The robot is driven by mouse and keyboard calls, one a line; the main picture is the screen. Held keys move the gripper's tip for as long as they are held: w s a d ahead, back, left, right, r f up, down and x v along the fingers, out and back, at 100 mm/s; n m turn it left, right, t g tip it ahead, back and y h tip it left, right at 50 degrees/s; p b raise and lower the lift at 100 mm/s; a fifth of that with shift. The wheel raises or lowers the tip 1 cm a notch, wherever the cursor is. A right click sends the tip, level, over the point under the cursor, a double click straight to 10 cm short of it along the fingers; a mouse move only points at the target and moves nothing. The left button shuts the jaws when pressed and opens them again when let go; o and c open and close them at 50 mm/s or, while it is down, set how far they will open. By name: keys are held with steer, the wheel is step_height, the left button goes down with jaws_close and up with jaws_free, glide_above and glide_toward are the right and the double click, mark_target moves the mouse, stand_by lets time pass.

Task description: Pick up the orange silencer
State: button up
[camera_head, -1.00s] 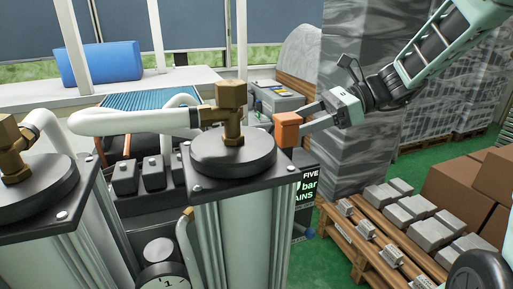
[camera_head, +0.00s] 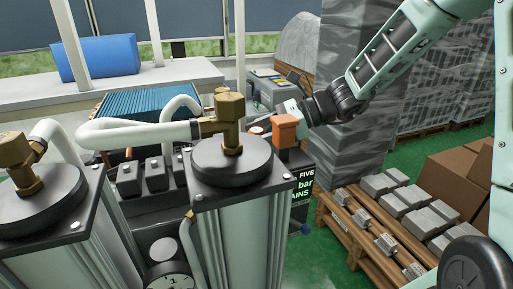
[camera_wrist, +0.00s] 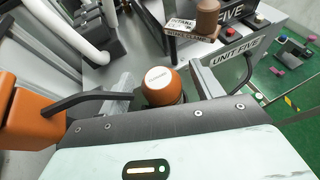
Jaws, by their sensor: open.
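The orange silencer (camera_wrist: 162,87) stands upright in the wrist view, a round orange body with a pale, labelled top. Its lower part is hidden behind the edge of my gripper. My gripper (camera_wrist: 163,78) is open, with a grey finger on either side of the silencer; I cannot tell whether they touch it. In the head view, my gripper (camera_head: 283,108) is low behind the orange block and partly hidden by it. A small pale disc with a brownish rim (camera_head: 257,130) shows left of that block, perhaps the silencer's top.
An orange block (camera_head: 285,132) stands close by my gripper; it also shows at the wrist view's left (camera_wrist: 30,120). Two columns with black caps (camera_head: 232,160) and brass fittings stand in front. A brown cylinder (camera_wrist: 207,18) stands beyond the silencer. A pallet (camera_head: 345,235) is at right.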

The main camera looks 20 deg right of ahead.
steer(key=shift+c, duration=0.4)
steer(key=c, duration=1.1)
steer(key=shift+o, duration=0.3)
